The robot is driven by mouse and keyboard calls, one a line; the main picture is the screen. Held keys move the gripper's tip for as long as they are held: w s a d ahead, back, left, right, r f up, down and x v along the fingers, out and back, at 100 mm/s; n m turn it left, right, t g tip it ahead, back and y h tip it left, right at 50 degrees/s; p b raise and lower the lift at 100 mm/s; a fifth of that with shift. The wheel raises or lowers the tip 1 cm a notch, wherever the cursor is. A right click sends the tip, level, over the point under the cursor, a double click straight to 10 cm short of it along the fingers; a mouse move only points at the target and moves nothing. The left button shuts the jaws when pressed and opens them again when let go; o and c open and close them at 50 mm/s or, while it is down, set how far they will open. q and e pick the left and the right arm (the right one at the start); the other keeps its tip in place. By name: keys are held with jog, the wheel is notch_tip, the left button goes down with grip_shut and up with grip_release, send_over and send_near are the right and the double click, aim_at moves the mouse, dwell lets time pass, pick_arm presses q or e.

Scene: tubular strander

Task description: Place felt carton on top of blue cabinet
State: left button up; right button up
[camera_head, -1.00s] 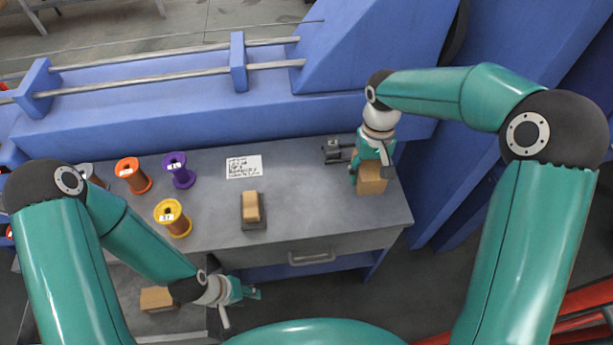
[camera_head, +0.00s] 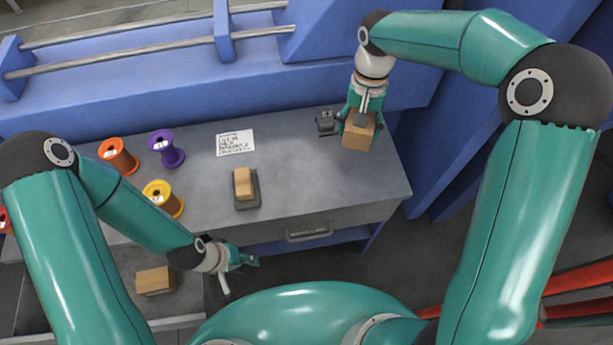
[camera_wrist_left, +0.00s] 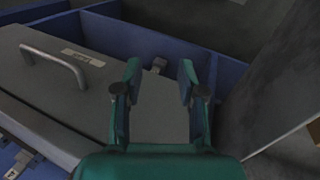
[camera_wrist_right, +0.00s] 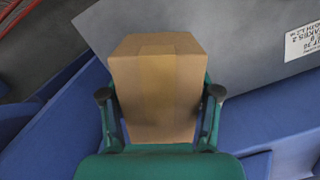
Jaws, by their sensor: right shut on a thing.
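A brown carton (camera_head: 357,136) is held in my right gripper (camera_head: 362,112) at the right end of the grey bench top. In the right wrist view the carton (camera_wrist_right: 155,85) sits between the two fingers, with a lighter tape strip down its face. I read no label on it, so I cannot confirm it is the felt one. My left gripper (camera_head: 248,260) is open and empty in front of the bench; its fingers are apart in the left wrist view (camera_wrist_left: 160,85). I cannot tell for sure which blue structure is the blue cabinet.
The grey bench (camera_head: 305,180) carries orange (camera_head: 119,157), purple (camera_head: 167,150) and yellow (camera_head: 163,198) spools, a paper sheet (camera_head: 235,143), a tan block (camera_head: 243,183) on a dark base and a small grey device (camera_head: 326,122). Another carton (camera_head: 155,281) lies lower left. Blue machinery (camera_head: 150,95) stands behind.

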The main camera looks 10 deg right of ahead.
jog(key=a+r+m+b, duration=0.1)
jog(key=m, duration=0.2)
jog(key=a+r+m+b, duration=0.1)
jog(key=m, duration=0.2)
jog(key=a+r+m+b, duration=0.1)
jog(key=m, duration=0.2)
jog(key=shift+w+r+t+y+b, duration=0.1)
jog(key=shift+r+t+y+b, duration=0.05)
jog(key=shift+t+y+b, duration=0.2)
jog(key=a+r+m+b, duration=0.1)
jog(key=r+m, duration=0.1)
jog(key=m, duration=0.2)
jog(key=b, duration=0.2)
send_near(332, 171)
jog(key=shift+t, duration=0.25)
jog(key=f, duration=0.7)
jog(key=shift+s+a, duration=0.2)
jog(key=shift+a, duration=0.15)
jog(key=shift+f, duration=0.1)
jog(key=o, duration=1.2)
jog(key=r, duration=0.4)
jog(key=d+r, duration=0.1)
jog(key=r, duration=0.7)
jog(key=shift+d+p, duration=0.25)
jog(key=shift+p, duration=0.15)
